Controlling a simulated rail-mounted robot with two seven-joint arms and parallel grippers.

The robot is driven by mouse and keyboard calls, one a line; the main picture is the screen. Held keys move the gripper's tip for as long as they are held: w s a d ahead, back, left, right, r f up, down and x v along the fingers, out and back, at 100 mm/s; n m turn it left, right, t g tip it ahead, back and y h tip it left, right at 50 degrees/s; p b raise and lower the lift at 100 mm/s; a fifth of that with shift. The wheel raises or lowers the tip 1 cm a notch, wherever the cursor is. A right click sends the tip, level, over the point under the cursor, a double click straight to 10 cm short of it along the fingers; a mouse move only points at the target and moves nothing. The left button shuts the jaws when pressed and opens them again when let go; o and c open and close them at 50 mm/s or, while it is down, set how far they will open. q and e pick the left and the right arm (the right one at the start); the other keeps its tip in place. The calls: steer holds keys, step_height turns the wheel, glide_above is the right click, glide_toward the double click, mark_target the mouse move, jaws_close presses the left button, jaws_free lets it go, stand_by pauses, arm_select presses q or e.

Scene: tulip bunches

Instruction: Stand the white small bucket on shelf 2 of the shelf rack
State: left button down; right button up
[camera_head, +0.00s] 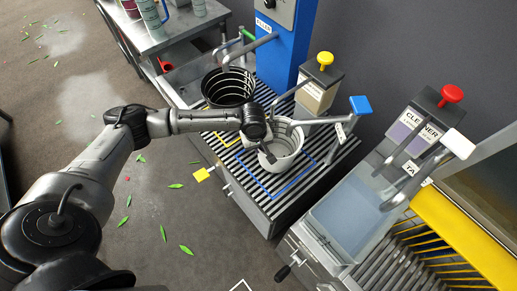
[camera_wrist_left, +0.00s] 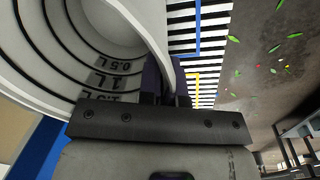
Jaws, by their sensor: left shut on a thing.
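The white small bucket (camera_head: 291,156) is over the slatted grate, within the blue outlined square; I cannot tell if it rests on the slats or hangs just above. My left gripper (camera_head: 268,150) is shut on its near left rim. In the left wrist view the white bucket (camera_wrist_left: 95,50) fills the upper left, with dark rings and litre marks inside, and its wall runs between the fingers of my left gripper (camera_wrist_left: 165,90). The right gripper is not in view. I cannot make out the shelf rack.
A black bucket (camera_head: 228,88) stands behind on the grate (camera_head: 262,199). A blue filler post (camera_head: 285,45) and a yellow-knobbed dispenser (camera_head: 320,85) stand close behind the white bucket. A sink (camera_head: 350,220) with a red-knobbed cleaner dispenser (camera_head: 420,115) is at the right. Leaves litter the floor at the left.

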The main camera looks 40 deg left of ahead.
arm_select(q)
steer(key=shift+f, duration=0.75)
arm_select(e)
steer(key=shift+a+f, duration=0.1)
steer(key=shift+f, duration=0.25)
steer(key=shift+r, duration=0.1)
arm_select(q)
steer(key=c, duration=1.8)
jaws_free()
steer(key=shift+f, duration=0.1)
steer(key=o, duration=0.5)
